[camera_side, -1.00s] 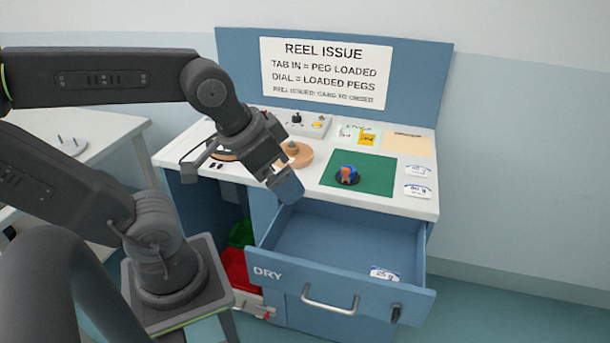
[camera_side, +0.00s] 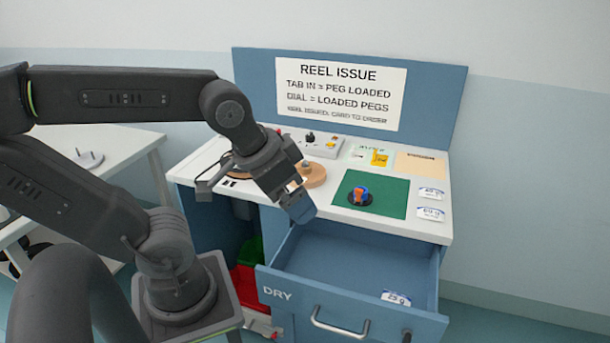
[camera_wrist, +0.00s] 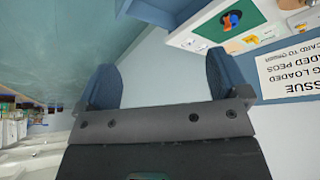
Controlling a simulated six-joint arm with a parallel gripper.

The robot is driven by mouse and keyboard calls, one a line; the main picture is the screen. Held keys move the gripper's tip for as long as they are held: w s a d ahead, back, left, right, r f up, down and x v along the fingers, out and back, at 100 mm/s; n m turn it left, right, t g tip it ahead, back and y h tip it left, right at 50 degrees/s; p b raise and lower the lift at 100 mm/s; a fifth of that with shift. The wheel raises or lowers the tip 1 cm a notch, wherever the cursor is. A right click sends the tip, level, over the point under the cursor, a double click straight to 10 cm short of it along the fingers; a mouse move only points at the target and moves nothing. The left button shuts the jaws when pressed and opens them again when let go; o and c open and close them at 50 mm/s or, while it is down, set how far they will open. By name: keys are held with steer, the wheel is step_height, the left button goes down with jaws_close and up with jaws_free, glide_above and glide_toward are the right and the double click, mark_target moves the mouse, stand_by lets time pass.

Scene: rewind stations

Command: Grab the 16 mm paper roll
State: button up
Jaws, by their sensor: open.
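I cannot make out a 16 mm paper roll for certain in either view. My gripper (camera_side: 298,208) hangs above the left back part of the open drawer, beside the front edge of the worktop. In the wrist view its two fingers (camera_wrist: 165,82) stand wide apart with nothing between them. A small orange and blue item on a black disc (camera_side: 360,197) sits on the green mat (camera_side: 388,203), right of my gripper and apart from it. It also shows in the wrist view (camera_wrist: 232,20). A wooden disc (camera_side: 313,174) lies behind my gripper, partly hidden.
The blue drawer (camera_side: 300,299) marked DRY is pulled out, with a white label (camera_side: 396,298) inside. White cards (camera_side: 431,213) lie at the worktop's right. A grey box (camera_side: 322,143) stands at the back. Red and green bins (camera_side: 247,284) stand below. A sign board (camera_side: 340,92) rises behind.

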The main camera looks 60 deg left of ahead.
steer(key=shift+c, duration=1.4)
steer(key=w+a+r+n+g, duration=0.1)
steer(key=w+a+r+n, duration=0.25)
steer(key=w, duration=0.25)
steer(key=n+g, duration=0.5)
steer(key=n, duration=1.3)
glide_above(305, 165)
step_height(305, 165, down, 11)
steer(key=f, duration=0.7)
steer(key=shift+w+a+f, duration=0.1)
steer(key=shift+w+f, duration=0.25)
steer(key=shift+s+a+f, duration=0.1)
steer(key=shift+a+f, duration=0.05)
steer(key=shift+f, duration=1.45)
steer(key=shift+s+a+f, duration=0.1)
steer(key=shift+a+f, duration=0.05)
steer(key=shift+f, duration=1.4)
